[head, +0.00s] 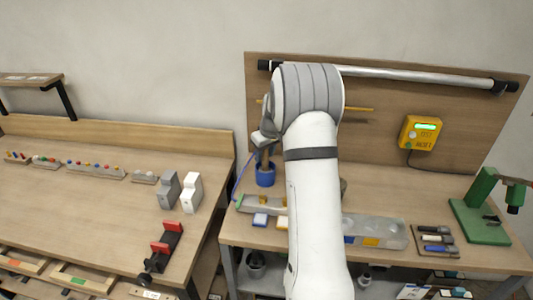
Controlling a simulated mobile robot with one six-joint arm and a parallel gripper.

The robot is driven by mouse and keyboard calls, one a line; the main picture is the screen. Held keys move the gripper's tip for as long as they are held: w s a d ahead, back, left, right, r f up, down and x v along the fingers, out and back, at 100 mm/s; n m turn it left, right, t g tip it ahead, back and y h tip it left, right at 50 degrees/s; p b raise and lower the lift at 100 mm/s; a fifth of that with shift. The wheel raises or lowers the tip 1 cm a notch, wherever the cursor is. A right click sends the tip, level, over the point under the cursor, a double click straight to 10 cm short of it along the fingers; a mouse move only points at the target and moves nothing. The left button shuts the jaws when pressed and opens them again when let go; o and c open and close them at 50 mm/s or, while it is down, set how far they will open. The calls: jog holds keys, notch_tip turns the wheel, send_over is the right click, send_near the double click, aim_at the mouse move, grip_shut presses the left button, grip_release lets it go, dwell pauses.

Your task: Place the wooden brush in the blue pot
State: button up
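The blue pot (265,178) stands on the right workbench near its back left, just left of my arm. A brown, wood-coloured upright piece (264,158), which looks like the wooden brush, shows directly above the pot's rim. Its lower end seems to be at or inside the pot; I cannot tell which. My gripper (263,142) is over the pot, at the top of the brown piece. It is small and partly hidden by my wrist, so its fingers and any hold on the piece are unclear.
A grey tray (375,231) and a tool holder (435,240) lie right of my arm. A green stand (482,215) is at the far right. A yellow box (420,133) hangs on the back panel. The left bench holds grey blocks (169,190) and a red-black clamp (165,246).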

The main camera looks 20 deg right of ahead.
jog(key=shift+o, duration=0.8)
jog(key=shift+s+d+f+b, duration=0.15)
jog(key=shift+s+b, duration=0.35)
jog(key=shift+s, duration=0.1)
jog(key=shift+s+d, duration=0.1)
jog(key=shift+s, duration=0.65)
